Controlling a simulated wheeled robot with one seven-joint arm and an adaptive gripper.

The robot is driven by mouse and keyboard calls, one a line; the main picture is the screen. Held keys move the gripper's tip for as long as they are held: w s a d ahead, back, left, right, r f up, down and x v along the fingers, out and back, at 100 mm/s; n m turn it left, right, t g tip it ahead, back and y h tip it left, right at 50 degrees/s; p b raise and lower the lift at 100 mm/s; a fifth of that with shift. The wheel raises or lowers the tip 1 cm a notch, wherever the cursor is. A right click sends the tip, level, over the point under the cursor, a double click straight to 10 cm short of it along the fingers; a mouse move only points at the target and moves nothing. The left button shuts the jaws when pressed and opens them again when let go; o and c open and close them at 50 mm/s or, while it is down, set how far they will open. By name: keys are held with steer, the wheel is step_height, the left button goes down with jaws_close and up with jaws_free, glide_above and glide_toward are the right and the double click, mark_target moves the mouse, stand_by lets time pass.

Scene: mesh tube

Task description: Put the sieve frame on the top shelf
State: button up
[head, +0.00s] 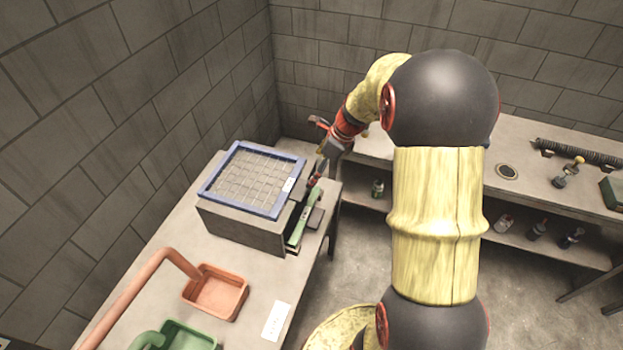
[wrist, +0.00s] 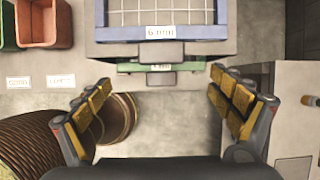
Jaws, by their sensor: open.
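A blue sieve frame (head: 252,180) with wire mesh lies flat on top of a grey box-like rack (head: 240,228) on the left bench. Its front edge, labelled 6 mm, shows in the wrist view (wrist: 195,32). A green sieve frame (head: 304,217) sits lower in the rack, its front edge (wrist: 190,67) and grey tab (wrist: 148,80) showing under the blue one. The rest of it is hidden, and its label is too small to read. My gripper (wrist: 160,80) is open and empty, its fingers spread wide either side of the tabs; no contact shows.
An orange bin (head: 216,292) and a green bin (head: 187,337) stand on the left bench near pipes, with a paper label (head: 276,321) beside them. A second bench (head: 515,138) with a lower shelf holding small bottles stands at right. Floor lies between.

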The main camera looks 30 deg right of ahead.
steer(key=s+a+r+n+h, duration=0.1)
steer(key=s+a+r+n, duration=0.8)
steer(key=a+r+n, duration=0.5)
steer(key=s+a+r+n+t+h, duration=0.1)
steer(key=s+a+r+n, duration=0.1)
steer(key=s+n, duration=0.5)
steer(key=s+a+r+n+t, duration=0.1)
steer(key=s+a+r+n, duration=0.2)
steer(key=s+n, duration=0.4)
steer(key=shift+s+r+h, duration=0.15)
steer(key=shift+s+h, duration=0.25)
steer(key=shift+s, duration=0.15)
step_height(320, 180, down, 3)
steer(key=b, duration=0.3)
steer(key=shift+r, duration=0.15)
steer(key=shift+c, duration=0.8)
